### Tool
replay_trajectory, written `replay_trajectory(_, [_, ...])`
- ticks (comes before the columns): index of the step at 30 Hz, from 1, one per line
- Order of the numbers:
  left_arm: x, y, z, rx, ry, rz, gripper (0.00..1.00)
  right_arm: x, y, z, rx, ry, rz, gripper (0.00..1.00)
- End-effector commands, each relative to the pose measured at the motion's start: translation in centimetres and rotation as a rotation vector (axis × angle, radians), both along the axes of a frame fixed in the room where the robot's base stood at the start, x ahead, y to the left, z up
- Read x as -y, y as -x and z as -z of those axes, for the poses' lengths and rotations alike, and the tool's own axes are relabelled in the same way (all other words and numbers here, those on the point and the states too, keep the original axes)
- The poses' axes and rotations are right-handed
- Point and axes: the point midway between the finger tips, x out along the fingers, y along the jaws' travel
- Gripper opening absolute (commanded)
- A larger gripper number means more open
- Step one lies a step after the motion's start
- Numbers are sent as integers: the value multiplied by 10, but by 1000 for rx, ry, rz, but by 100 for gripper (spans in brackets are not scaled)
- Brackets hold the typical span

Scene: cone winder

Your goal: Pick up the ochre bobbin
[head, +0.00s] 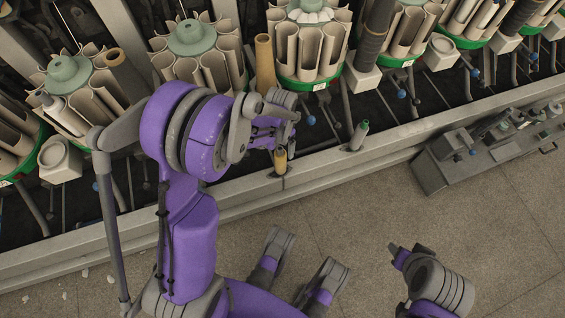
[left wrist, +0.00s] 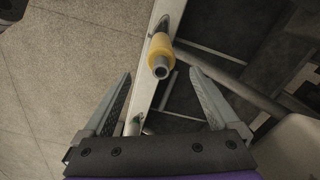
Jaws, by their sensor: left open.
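The ochre bobbin (head: 281,160) stands on the pale metal rail at the front of the winder. In the left wrist view the ochre bobbin (left wrist: 160,52) is seen nearly end-on, with a grey tip facing the camera. My left gripper (head: 277,143) is right by the bobbin in the head view and hides part of it. In the left wrist view my left gripper (left wrist: 160,74) is open, with one finger on each side of the bobbin's line and clear space to both. The fingers do not visibly touch it. My right arm shows at lower right, its jaws unclear.
A green-tipped bobbin (head: 359,135) stands further right on the rail (head: 230,178). Green-based carriers with beige tubes (head: 311,45) line the machine behind. A grey box with fittings (head: 490,150) sits at right. The floor in front is mostly open.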

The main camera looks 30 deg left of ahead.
Motion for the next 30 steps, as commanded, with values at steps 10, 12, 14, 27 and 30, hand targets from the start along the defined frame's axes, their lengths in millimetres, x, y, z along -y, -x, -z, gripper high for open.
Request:
replay_trajectory(10, [-2, 0, 35, -6, 1, 4, 94, 0, -1, 13, -4, 0, 0, 50])
replay_trajectory(12, [-2, 0, 42, -6, 1, 4, 94, 0, -2, 16, -5, 0, 0, 50])
replay_trajectory(14, [-3, 1, 51, -6, 1, 4, 94, 0, -2, 20, -7, 0, 0, 50])
replay_trajectory(27, [-3, 3, 80, -4, 1, 4, 94, 0, -4, 30, -9, 0, 0, 50])
replay_trajectory(30, [-3, 3, 80, -4, 1, 4, 76, 0, -4, 30, -10, 0, 0, 50])
